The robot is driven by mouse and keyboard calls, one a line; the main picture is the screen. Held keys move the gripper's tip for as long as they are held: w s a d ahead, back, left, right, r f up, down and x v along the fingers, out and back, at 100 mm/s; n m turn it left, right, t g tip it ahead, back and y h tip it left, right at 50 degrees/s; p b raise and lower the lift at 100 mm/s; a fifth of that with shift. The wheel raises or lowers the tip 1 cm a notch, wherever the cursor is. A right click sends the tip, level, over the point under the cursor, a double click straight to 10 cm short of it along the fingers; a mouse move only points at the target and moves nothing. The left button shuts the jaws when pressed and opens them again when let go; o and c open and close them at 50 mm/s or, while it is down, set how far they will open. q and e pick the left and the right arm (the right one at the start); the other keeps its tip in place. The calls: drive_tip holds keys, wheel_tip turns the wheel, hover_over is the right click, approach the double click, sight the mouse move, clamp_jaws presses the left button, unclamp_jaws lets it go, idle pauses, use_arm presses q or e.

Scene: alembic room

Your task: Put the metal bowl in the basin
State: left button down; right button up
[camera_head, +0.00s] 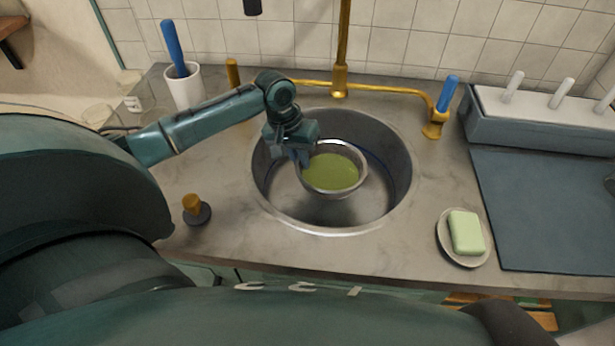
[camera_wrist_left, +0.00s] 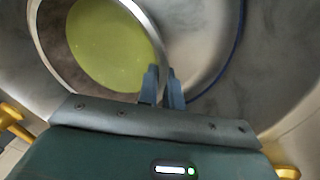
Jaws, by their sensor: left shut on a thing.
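The metal bowl (camera_head: 333,190) has a green inside or green contents and hangs or sits within the round metal basin (camera_head: 395,205). Whether it touches the basin floor I cannot tell. My left gripper (camera_head: 305,157) is at the bowl's left rim in the head view. In the left wrist view the bowl (camera_wrist_left: 50,62) is at the upper left. There my left gripper (camera_wrist_left: 162,80) has its two blue-grey fingers shut on the bowl's rim. The basin wall (camera_wrist_left: 275,60) surrounds it. My right gripper is not in view.
A brass tap (camera_head: 340,80) with a blue handle (camera_head: 447,93) stands behind the basin. A white cup (camera_head: 184,90) is at the back left, a brown-knobbed stopper (camera_head: 197,212) at the left. A soap dish (camera_head: 452,253) with green soap (camera_head: 466,233) and a dark mat (camera_head: 545,210) are at the right.

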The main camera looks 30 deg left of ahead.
use_arm(q)
drive_tip(key=shift+s+a+x, duration=0.1)
drive_tip(key=shift+a+x, duration=0.05)
drive_tip(key=shift+x, duration=0.65)
drive_tip(key=shift+s+a+x, duration=0.1)
drive_tip(key=shift+a+x, duration=0.05)
drive_tip(key=shift+x, duration=0.65)
drive_tip(key=shift+s+a+x, duration=0.1)
drive_tip(key=shift+s+x, duration=0.05)
drive_tip(key=shift+x, duration=0.65)
drive_tip(key=shift+f, duration=0.15)
drive_tip(key=c, duration=1.5)
unclamp_jaws()
drive_tip(key=shift+f, duration=0.1)
drive_tip(key=shift+c, duration=0.2)
drive_tip(key=v, duration=1.2)
drive_tip(key=shift+p, duration=0.4)
